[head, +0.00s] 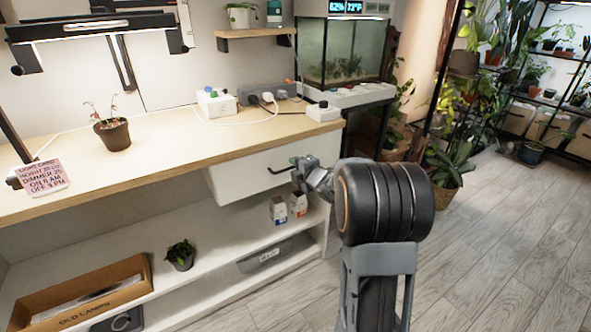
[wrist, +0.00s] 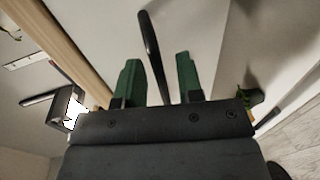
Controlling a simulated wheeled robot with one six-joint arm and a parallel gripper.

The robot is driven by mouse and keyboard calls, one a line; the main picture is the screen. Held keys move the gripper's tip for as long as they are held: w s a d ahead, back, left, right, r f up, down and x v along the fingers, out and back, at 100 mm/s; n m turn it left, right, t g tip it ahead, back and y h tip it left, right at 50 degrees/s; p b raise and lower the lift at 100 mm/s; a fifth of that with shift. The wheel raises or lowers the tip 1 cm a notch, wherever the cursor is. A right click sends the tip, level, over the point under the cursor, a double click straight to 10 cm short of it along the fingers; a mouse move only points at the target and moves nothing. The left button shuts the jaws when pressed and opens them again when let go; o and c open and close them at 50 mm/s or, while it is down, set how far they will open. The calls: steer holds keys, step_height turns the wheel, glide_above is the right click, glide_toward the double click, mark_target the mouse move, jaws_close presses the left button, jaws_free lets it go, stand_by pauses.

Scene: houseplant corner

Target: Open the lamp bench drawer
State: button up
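The lamp bench drawer (head: 245,172) has a white front under the wooden bench top; it also fills much of the wrist view (wrist: 205,30). I cannot tell whether it stands slightly out. Its dark bar handle (head: 279,170) is at the front's middle. My gripper (head: 297,163) is at the handle's right end in the head view. In the wrist view my gripper (wrist: 158,60) is open, with green fingers on either side of the dark handle (wrist: 151,45). Gaps show between the bar and both fingers. The handle's near end is partly hidden by the gripper body.
The bench top (head: 190,148) carries a potted plant (head: 112,134), a pink note (head: 42,179) and power strips (head: 270,95). The shelf below holds small boxes (head: 298,204), a small plant (head: 180,255) and an "old lamps" box (head: 85,300). The floor (head: 500,240) at right is clear.

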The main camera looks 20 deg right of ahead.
steer(key=shift+w, duration=0.35)
jaws_close()
stand_by(0.4)
